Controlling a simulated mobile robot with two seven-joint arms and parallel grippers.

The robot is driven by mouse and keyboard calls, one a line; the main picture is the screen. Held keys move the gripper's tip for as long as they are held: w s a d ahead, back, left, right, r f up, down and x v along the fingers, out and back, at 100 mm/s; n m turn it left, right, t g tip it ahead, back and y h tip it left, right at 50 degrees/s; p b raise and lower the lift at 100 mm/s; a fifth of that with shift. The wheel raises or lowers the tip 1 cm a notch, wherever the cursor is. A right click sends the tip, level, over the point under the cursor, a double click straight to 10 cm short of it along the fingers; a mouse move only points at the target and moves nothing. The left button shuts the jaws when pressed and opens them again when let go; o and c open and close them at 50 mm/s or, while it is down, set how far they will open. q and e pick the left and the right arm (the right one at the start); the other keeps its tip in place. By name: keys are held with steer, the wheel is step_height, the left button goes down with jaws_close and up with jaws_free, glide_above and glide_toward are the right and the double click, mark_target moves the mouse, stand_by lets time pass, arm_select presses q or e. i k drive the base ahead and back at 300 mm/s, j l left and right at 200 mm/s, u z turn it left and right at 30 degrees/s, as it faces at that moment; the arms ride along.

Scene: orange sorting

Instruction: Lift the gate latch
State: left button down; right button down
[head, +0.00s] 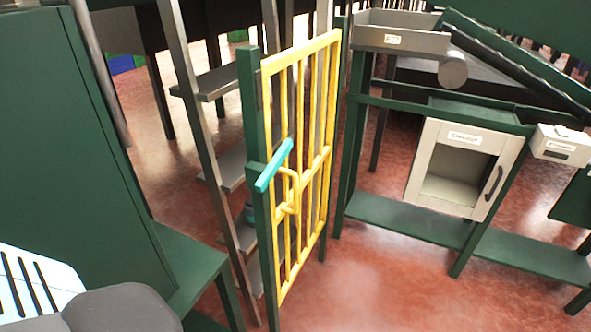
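The yellow barred gate (325,155) stands upright in the middle of the head view, beside a green post (250,105) on its left. A teal latch bar (273,166) lies at about mid-height on the gate's left edge, by the post. In the picture the bar slants up to the right; I cannot tell whether it is seated or raised. A yellow looped handle (288,192) is just below and right of the bar. Neither of my grippers is in view, and nothing touches the latch.
Stairs or shelves with grey treads (215,83) stand left of the gate. A large green panel (75,140) and green bench (185,265) fill the left. An open white box (450,160) is on the green frame at right. The red floor (400,290) in front is clear.

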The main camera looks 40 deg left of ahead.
mark_target(261, 183)
steer(key=u, duration=0.4)
steer(key=i+u, duration=0.15)
steer(key=u, duration=0.7)
steer(key=i+u, duration=0.15)
steer(key=u, duration=0.7)
steer(key=i, duration=0.05)
